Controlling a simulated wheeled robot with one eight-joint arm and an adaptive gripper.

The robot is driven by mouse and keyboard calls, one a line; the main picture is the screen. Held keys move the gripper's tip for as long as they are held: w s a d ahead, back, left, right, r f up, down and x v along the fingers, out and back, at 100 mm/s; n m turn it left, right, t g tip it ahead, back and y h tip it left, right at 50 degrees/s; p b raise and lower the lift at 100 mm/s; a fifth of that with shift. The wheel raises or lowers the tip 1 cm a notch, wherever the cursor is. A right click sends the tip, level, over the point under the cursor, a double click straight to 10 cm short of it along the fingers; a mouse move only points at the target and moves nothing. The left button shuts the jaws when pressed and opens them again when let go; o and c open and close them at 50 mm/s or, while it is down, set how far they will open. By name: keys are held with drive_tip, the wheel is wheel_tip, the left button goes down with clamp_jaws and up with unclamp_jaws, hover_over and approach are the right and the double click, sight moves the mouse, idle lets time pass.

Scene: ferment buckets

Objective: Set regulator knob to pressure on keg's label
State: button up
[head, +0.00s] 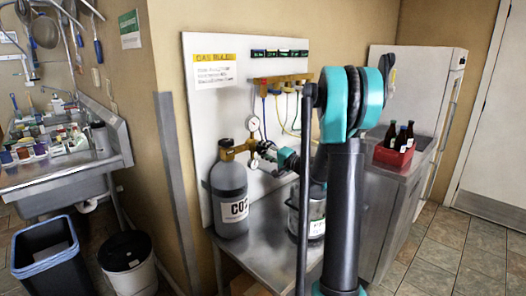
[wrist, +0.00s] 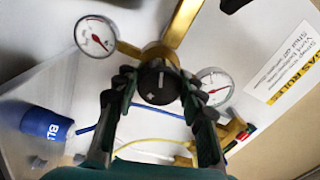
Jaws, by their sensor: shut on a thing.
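The black regulator knob (wrist: 159,82) sits between the fingers of my gripper (wrist: 155,90) in the wrist view, with a white mark on its face. My gripper is shut on it. The brass regulator (head: 238,149) with two round dial gauges is on top of the grey CO2 cylinder (head: 229,190) in the head view. One gauge (wrist: 96,36) is left of the knob and the other (wrist: 214,87) is right of it; their exact readings are too small to tell. The keg (head: 316,214) stands on the steel table, partly hidden by my arm; its label is unreadable.
A white board (head: 203,95) with a yellow-headed notice (head: 214,70) stands behind the cylinder. A brass manifold (head: 279,79) with coloured hoses hangs on it. A red crate of bottles (head: 393,155) is at right. A blue cap-like object (wrist: 47,124) shows in the wrist view.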

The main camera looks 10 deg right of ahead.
drive_tip(key=o, duration=1.2)
drive_tip(key=shift+c, duration=0.2)
drive_tip(key=v, duration=1.2)
